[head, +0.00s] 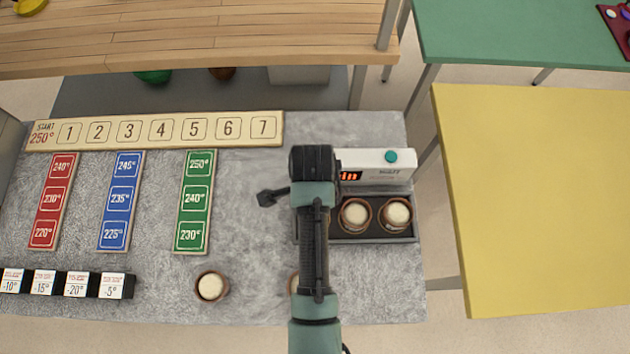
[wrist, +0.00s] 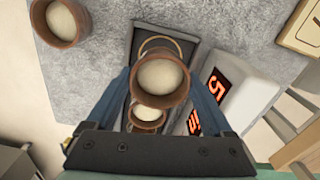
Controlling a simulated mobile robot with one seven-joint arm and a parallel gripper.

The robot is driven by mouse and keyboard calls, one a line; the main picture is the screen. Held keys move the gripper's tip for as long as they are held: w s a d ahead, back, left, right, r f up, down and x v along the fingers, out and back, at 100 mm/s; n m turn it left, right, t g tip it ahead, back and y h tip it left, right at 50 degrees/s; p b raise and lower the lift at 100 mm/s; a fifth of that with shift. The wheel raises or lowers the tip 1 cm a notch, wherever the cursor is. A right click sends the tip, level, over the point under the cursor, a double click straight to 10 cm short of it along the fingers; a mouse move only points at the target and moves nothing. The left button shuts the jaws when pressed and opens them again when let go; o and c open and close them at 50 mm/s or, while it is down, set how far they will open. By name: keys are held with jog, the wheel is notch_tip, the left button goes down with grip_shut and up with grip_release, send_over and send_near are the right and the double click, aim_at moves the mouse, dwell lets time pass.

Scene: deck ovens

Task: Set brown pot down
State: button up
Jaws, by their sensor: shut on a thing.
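A brown pot (wrist: 160,85) with a pale, domed filling is between the fingers of my gripper (wrist: 162,92) in the wrist view. My gripper is shut on it and holds it over the dark tray (wrist: 148,43). An empty ring (wrist: 158,48) shows in the tray just beyond the pot. I cannot tell how high the pot is. In the head view my arm hides the held pot and the ring. Two similar pots, a middle one (head: 355,215) and a right one (head: 396,214), sit in the tray. The middle one also shows in the wrist view (wrist: 147,115).
A white timer box (head: 372,166) with a red display stands behind the tray. A front pot (head: 211,286) stands on the grey counter; another pot (wrist: 62,20) is partly behind my arm in the head view. Coloured temperature strips (head: 121,200) and a number board (head: 155,130) lie left.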

jog(key=shift+f, duration=2.15)
jog(key=o, duration=1.3)
jog(key=shift+f, duration=0.15)
